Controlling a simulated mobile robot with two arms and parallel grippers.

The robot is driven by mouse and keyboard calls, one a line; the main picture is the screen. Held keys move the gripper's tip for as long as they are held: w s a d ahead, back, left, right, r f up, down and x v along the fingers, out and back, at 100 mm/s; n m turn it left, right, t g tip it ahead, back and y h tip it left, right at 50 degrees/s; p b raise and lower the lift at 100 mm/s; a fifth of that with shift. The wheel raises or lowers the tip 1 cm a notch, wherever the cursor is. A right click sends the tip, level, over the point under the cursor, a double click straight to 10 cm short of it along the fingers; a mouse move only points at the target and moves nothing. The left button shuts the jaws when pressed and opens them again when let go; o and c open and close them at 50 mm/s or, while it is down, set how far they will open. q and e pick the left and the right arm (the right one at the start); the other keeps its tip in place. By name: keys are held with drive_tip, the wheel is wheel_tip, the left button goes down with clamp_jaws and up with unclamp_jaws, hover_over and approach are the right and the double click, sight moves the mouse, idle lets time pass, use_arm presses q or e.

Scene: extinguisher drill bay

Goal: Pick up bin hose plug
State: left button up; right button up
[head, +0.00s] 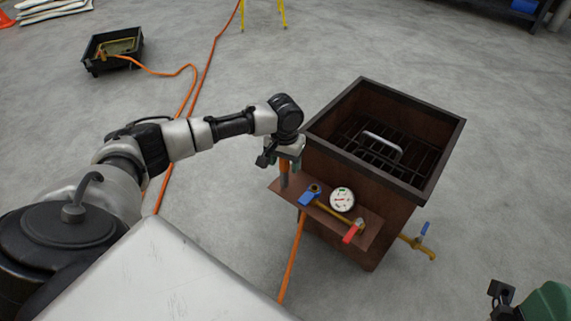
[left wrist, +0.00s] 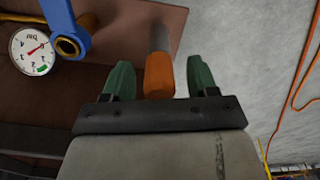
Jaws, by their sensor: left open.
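The bin hose plug, an orange grip with a grey metal end, shows in the left wrist view (left wrist: 160,75). Its metal end meets the brown panel (left wrist: 125,25). In the head view the plug (head: 284,166) stands at the left end of the panel (head: 328,217), partly hidden by my left gripper (head: 284,160). The gripper's two green fingers (left wrist: 160,80) are open, one on each side of the orange grip, with a visible gap to each. A green and black shape at the head view's bottom right corner may be my right gripper; its jaws cannot be made out.
The panel carries a blue-handled valve (head: 310,195), a gauge (head: 342,200) and a red handle (head: 353,232). The brown burn bin (head: 400,100) stands behind it. An orange hose (head: 292,255) hangs below the panel. A black tray (head: 90,65) lies far left.

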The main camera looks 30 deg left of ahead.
use_arm(q)
drive_tip(key=c, duration=1)
drive_tip(key=shift+r, duration=0.1)
